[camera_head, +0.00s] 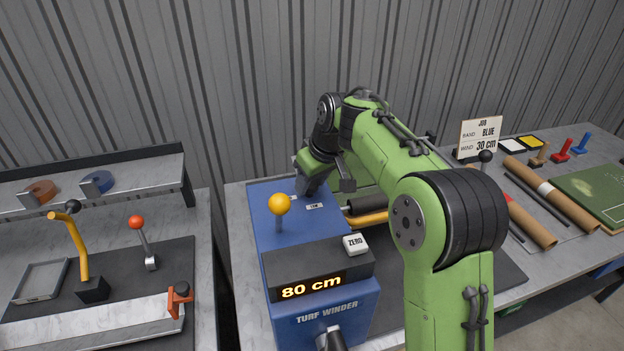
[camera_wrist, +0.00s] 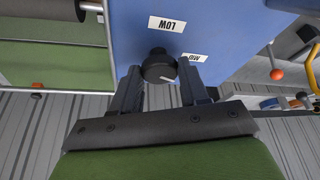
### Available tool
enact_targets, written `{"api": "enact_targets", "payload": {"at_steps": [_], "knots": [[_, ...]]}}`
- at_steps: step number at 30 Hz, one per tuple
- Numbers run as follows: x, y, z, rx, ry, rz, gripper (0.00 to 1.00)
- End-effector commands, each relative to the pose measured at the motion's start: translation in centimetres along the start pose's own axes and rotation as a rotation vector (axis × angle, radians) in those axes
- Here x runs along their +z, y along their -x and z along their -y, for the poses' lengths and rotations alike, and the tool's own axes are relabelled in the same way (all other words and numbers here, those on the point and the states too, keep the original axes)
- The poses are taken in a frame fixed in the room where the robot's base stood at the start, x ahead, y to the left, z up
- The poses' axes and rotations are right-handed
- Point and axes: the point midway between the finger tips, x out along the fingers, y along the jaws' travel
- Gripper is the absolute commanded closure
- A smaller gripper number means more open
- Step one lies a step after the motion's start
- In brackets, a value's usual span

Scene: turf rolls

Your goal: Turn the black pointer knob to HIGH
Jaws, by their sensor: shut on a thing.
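The black pointer knob (camera_wrist: 159,67) sits on the blue top of the turf winder (camera_head: 325,305). In the wrist view my gripper (camera_wrist: 160,82) has a finger on each side of the knob and is shut on it. A pale pointer line shows on the knob's near side, toward the lower right. The LOW label (camera_wrist: 167,24) lies upside down above the knob in that view. A second label (camera_wrist: 195,57), partly covered by a finger, lies just right of the knob; its word cannot be read. In the head view my gripper (camera_head: 310,183) hides the knob at the winder's back.
A yellow ball lever (camera_head: 279,205) stands on the winder near the gripper. A ZERO button (camera_head: 355,243) and an "80 cm" display (camera_head: 312,287) are in front. A job card (camera_head: 479,137) reads BLUE, 30 cm.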

Motion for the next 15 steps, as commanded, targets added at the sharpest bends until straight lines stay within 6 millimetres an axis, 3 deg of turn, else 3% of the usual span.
{"api": "enact_targets", "payload": {"at_steps": [15], "knots": [[-0.17,0.14,0.4,0.156,-0.375,0.0,0.86]]}}
